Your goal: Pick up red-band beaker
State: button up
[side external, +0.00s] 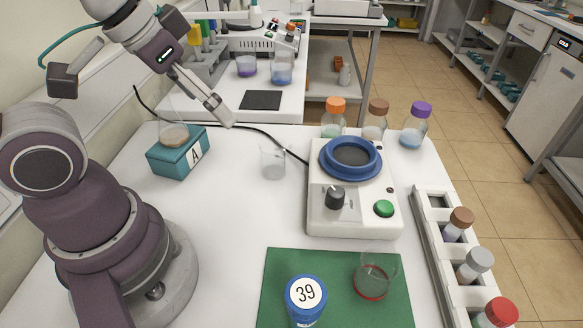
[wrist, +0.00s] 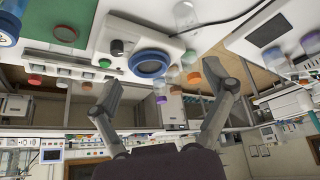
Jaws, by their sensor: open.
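The red-band beaker (side external: 372,281) is a clear glass with a red ring near its base. It stands upright on the right part of a green mat (side external: 337,306) at the front of the table in the side view. A blue-lidded jar marked 39 (side external: 306,297) stands left of it, apart from it. My gripper (side external: 221,112) is raised at the upper left, far from the beaker and touching nothing. The wrist view shows its two fingers spread with nothing held between them (wrist: 163,78).
A white hotplate (side external: 353,205) with a blue ring stands behind the mat. A plain clear beaker (side external: 272,162) is left of it. A white vial rack (side external: 435,228) runs along the right. A flask (side external: 173,132) sits on teal block A (side external: 178,158). Several capped bottles stand behind.

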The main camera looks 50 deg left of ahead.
jog(key=n+g, duration=0.6)
jog(key=n, duration=1)
send_over(374, 275)
jog(key=w, duration=0.2)
notch_tip(374, 275, down, 10)
jog(key=f, duration=1)
jog(key=shift+w+a, duration=0.1)
jog(key=shift+a, duration=0.25)
jog(key=shift+c, duration=0.3)
jog(key=c, duration=1.1)
